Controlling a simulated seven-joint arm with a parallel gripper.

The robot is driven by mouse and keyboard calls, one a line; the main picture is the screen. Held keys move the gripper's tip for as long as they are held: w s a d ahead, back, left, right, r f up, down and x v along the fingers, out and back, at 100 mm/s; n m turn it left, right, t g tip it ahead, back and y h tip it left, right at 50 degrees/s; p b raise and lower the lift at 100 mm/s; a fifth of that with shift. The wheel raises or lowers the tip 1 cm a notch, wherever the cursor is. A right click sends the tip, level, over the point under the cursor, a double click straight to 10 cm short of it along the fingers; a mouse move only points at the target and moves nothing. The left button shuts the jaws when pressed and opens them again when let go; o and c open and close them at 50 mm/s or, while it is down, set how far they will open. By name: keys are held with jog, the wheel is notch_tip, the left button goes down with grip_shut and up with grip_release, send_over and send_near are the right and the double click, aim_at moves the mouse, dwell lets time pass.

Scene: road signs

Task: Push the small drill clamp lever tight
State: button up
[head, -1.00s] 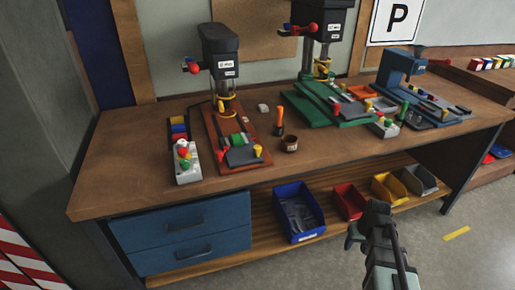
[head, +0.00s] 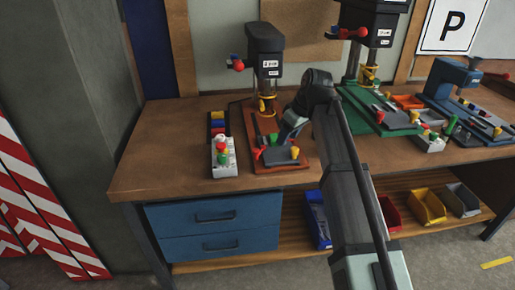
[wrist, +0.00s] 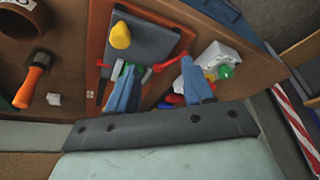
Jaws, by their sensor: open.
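The small drill (head: 265,50) stands on the left of the bench, on an orange-brown base (head: 283,168). A grey vise block (wrist: 148,40) on that base carries a yellow knob (wrist: 120,36). A thin red lever (wrist: 172,62) sticks out beside the block, with another red end on its other side; I cannot tell which part is the clamp lever. My gripper (head: 284,137) is over the base, and its blue fingers (wrist: 160,86) are open in the wrist view. The red lever shows in the gap between the fingers. Contact is unclear. A green part is partly hidden by one finger.
A white button box (head: 223,158) stands left of the small drill. A larger green drill (head: 368,45) and a blue machine (head: 456,80) stand to the right. An orange-handled tool (wrist: 36,72) and a brown cup (wrist: 22,25) lie near the base.

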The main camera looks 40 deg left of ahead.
aim_at(256, 150)
jog(key=s+a+r+n, duration=0.2)
jog(key=s+a+r, duration=0.1)
jog(key=a+r, duration=0.2)
jog(key=x, duration=1.3)
jog(key=shift+s+f, duration=0.15)
jog(key=shift+s, duration=0.05)
jog(key=shift+c, duration=0.5)
grip_shut()
